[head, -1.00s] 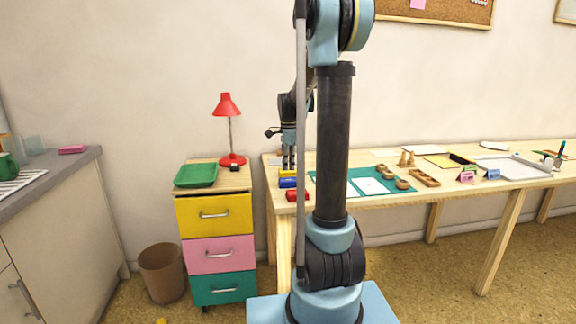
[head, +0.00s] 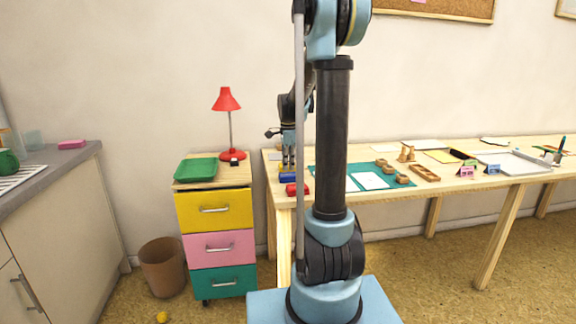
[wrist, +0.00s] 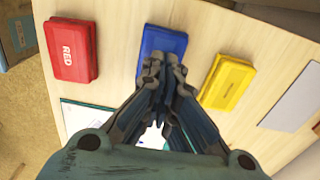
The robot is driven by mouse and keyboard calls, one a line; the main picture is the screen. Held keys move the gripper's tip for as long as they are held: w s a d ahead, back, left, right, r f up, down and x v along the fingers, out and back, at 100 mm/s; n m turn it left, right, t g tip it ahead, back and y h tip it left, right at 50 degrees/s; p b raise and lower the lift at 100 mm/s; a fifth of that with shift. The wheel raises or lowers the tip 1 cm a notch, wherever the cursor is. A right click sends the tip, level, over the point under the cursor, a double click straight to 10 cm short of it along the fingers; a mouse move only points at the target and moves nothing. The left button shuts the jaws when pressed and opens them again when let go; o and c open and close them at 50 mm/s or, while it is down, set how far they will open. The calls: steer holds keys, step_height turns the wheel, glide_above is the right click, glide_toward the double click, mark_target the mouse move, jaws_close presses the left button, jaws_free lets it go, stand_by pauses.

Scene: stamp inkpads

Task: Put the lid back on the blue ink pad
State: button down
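A blue ink pad (wrist: 166,39) lies on the wooden table in the wrist view, between a red one marked RED (wrist: 72,48) and a yellow one (wrist: 229,82). My gripper (wrist: 165,66) is over the near end of the blue pad and covers part of it. Its fingertips are close together, with nothing clearly visible between them. I cannot tell whether they touch the blue pad. No separate blue lid can be made out. In the head view my gripper (head: 289,163) points down just above the blue pad (head: 293,174), at the table's left end.
The red pad (head: 297,189) is at the table's front left corner. A green mat (head: 400,180) with paper and wooden stamps lies to the right. A drawer cabinet with a green tray (head: 196,169) and red lamp (head: 228,100) stands left of the table. A grey sheet (wrist: 292,97) lies beyond the yellow pad.

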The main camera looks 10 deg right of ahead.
steer(key=shift+f, duration=1.05)
steer(key=shift+r, duration=0.1)
steer(key=shift+r, duration=3.45)
steer(key=shift+s, duration=0.3)
steer(key=s+f+n+t, duration=0.3)
steer(key=s+n, duration=1)
steer(key=s, duration=1.3)
steer(key=s+f+n, duration=0.5)
steer(key=s+f, duration=0.3)
steer(key=shift+g, duration=0.4)
